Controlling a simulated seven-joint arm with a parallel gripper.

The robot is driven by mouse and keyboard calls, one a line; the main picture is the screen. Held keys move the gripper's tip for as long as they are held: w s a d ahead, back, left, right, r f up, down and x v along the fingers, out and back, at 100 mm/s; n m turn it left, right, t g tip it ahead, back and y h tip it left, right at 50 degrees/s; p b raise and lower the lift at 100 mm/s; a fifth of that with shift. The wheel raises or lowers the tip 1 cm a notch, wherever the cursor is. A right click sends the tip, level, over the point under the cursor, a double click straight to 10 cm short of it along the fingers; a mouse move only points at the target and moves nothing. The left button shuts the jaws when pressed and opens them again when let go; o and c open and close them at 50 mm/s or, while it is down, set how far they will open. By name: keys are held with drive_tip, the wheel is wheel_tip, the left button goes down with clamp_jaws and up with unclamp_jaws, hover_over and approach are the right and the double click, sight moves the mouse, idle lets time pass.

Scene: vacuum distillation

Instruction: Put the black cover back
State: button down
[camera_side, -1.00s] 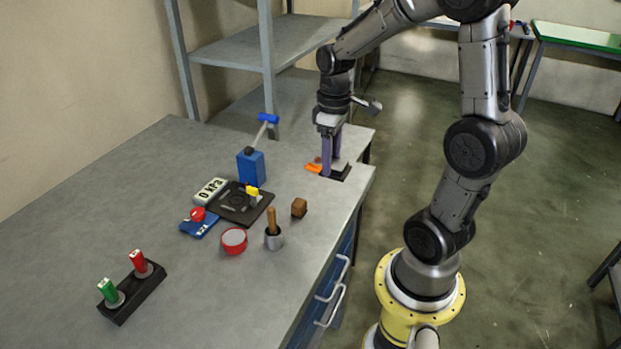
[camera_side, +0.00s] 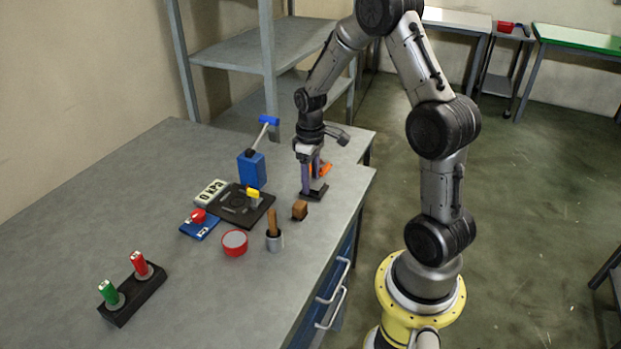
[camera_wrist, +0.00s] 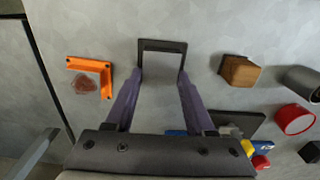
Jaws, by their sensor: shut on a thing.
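In the side view the cover (camera_side: 315,192) is at the fingertips of my gripper (camera_side: 312,184), over the right part of the bench. I cannot tell how far it is above the top. A dark square plate (camera_side: 230,210) with a round centre and a yellow piece (camera_side: 253,192) lies to the left of my gripper.
An orange corner bracket (camera_wrist: 106,72) frames a brown stain (camera_wrist: 85,85). A brown block (camera_side: 299,210) stands close to the cover. Nearby are a grey pot with a wooden handle (camera_side: 272,224), red round container (camera_side: 234,242), blue box with lever (camera_side: 251,170), and white display (camera_side: 211,193).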

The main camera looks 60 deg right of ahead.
drive_tip(key=shift+c, duration=1.3)
unclamp_jaws()
drive_tip(key=shift+f, duration=0.1)
wheel_tip(320, 180, up, 12)
drive_tip(key=s+a+r+t, duration=0.2)
drive_tip(key=s+a+r, duration=0.4)
drive_tip(key=a, duration=0.4)
drive_tip(key=s+a+r+t, duration=0.1)
drive_tip(key=s+a+t, duration=0.2)
drive_tip(key=s+a, duration=0.5)
drive_tip(key=shift+s+r+t, duration=0.2)
drive_tip(key=shift+s+t, duration=0.1)
drive_tip(key=shift+s, duration=0.6)
drive_tip(key=shift+a, duration=0.1)
